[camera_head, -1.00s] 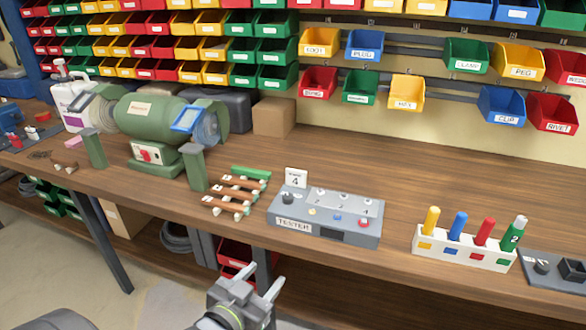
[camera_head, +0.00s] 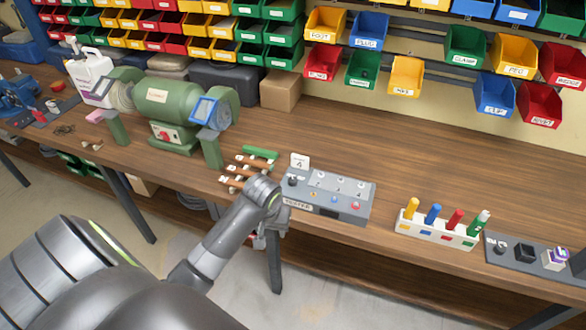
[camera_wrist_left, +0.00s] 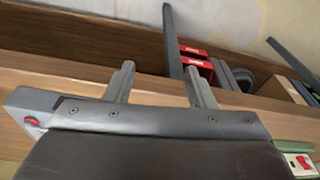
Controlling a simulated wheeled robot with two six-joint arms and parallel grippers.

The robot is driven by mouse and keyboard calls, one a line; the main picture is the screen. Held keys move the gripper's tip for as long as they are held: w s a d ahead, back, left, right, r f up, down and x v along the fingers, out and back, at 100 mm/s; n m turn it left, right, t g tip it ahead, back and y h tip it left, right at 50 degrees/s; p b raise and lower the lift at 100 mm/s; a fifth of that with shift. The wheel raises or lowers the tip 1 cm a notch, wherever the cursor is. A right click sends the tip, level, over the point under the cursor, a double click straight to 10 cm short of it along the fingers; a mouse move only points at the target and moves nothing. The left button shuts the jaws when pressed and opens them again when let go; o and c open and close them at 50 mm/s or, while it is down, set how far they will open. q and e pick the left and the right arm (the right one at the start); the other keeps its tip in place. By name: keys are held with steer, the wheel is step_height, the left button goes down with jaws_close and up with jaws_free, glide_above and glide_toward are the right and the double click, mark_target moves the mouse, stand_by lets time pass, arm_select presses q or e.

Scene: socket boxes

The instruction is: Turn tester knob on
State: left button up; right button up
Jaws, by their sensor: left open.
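The tester (camera_head: 325,208) is a grey box with a labelled front, standing near the front edge of the bench. My left gripper (camera_head: 281,216) is at the tester's front left corner, largely hidden behind my wrist. In the left wrist view my two fingers (camera_wrist_left: 158,85) are spread with nothing between them. Part of the tester (camera_wrist_left: 38,101) shows there at the left edge. My right gripper is not in view.
A green bench grinder (camera_head: 172,118) and a rack of copper-coloured pieces (camera_head: 236,181) stand left of the tester. A white holder with coloured pegs (camera_head: 437,236) and a grey panel (camera_head: 508,253) are to the right.

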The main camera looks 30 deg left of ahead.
arm_select(q)
steer(key=w+a+r+n+g, duration=0.1)
steer(key=w+r+n, duration=0.15)
steer(key=w, duration=0.35)
steer(key=w+a+r+n, duration=0.1)
steer(key=w+a+r, duration=0.1)
steer(key=w+r, duration=0.25)
step_height(320, 180, up, 11)
steer(key=n+h, duration=0.1)
steer(key=n, duration=0.3)
glide_above(293, 179)
steer(key=shift+m+g, duration=0.25)
steer(key=shift+g, duration=0.15)
step_height(293, 179, down, 10)
steer(key=b, duration=0.7)
steer(key=shift+r+b, duration=0.2)
steer(key=shift+b, duration=0.15)
step_height(293, 179, down, 7)
steer(key=shift+r+p, duration=0.1)
steer(key=shift+p, duration=0.55)
steer(key=shift+f, duration=0.65)
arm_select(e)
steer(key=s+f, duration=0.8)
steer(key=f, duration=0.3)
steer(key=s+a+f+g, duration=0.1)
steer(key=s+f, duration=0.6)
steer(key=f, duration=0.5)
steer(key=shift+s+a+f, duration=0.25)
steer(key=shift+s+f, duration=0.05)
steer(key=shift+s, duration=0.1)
